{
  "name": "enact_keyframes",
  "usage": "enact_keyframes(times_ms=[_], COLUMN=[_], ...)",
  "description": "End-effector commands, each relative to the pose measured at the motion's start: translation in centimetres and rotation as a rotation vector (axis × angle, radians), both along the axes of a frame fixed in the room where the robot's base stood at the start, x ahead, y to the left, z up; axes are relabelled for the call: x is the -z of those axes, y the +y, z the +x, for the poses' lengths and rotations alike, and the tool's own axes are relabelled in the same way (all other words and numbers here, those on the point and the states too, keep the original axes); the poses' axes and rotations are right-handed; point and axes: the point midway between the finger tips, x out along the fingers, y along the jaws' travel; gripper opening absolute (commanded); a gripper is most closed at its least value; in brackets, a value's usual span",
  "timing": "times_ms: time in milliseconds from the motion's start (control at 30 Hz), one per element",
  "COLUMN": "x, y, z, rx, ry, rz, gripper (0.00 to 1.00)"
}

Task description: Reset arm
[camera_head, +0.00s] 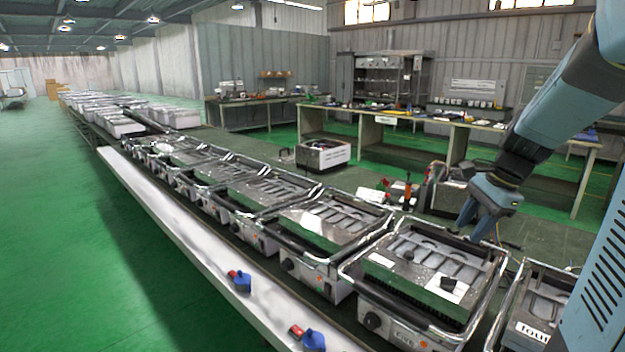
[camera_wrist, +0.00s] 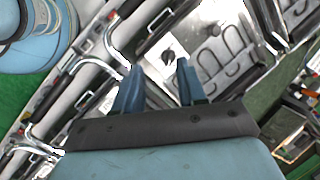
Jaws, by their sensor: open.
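My gripper (camera_head: 482,235) hangs above the right rear edge of the nearest full grill unit (camera_head: 375,319) in the head view. In the wrist view my gripper (camera_wrist: 158,66) has its two blue fingers apart, with nothing held between them. Below the fingers lies an open silver grill with curved loops of heating element (camera_wrist: 205,78). A white label with a dark mark (camera_wrist: 171,55) shows in it, and a similar label (camera_head: 454,289) shows in the head view. My arm comes in from the upper right of the head view.
Several grill units stand in a long row on a bench with a pale front ledge (camera_head: 180,220). Blue and red knobs (camera_head: 241,283) lie on the ledge. Another grill (camera_head: 540,312) stands close at the right. Worktables (camera_head: 400,123) stand behind; green floor at left is clear.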

Motion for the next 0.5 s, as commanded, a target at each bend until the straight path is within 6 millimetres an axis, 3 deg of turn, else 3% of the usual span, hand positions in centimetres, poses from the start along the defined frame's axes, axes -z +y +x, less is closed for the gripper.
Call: enact_keyframes(times_ms=[500], x=[-4.3], y=[6.2], z=[-6.7], rx=[-0.532], ry=[-0.232], rz=[-0.236], gripper=[0.40])
